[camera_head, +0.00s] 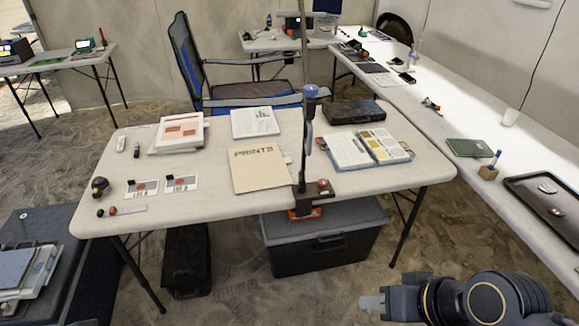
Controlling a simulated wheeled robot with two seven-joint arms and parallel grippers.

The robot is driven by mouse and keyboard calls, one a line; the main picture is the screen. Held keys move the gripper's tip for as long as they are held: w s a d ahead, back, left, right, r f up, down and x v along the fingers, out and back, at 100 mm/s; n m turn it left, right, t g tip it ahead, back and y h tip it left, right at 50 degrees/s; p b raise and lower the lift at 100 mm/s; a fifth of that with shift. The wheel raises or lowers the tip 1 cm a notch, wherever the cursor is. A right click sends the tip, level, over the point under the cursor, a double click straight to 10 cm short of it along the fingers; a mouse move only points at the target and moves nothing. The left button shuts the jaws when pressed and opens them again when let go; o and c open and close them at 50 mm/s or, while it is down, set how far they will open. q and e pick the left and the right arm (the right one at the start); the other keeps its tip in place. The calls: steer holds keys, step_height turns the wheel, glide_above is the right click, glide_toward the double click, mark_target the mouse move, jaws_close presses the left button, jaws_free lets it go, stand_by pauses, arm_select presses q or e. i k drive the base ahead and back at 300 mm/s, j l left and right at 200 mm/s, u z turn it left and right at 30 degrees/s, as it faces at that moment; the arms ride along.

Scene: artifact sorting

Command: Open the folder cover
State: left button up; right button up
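A closed tan folder marked PRINTS (258,170) lies flat near the middle of the white table, with its cover down. A small edge of white paper shows at its right side. My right gripper (373,303) is at the bottom right of the view, in front of the table and well apart from the folder. Its pale fingers point left and appear empty; the gap between them cannot be made out. My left gripper is not in view.
A clamped upright pole (304,150) stands just right of the folder. An open binder (367,149), paper stacks (180,133), a white booklet (254,122) and a black case (354,112) surround it. A grey bin (325,245) sits beneath.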

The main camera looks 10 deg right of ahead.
mark_target(256, 168)
steer(key=l+u, duration=0.15)
steer(key=u, duration=1.35)
steer(key=l+u, duration=0.1)
steer(key=l, duration=3.8)
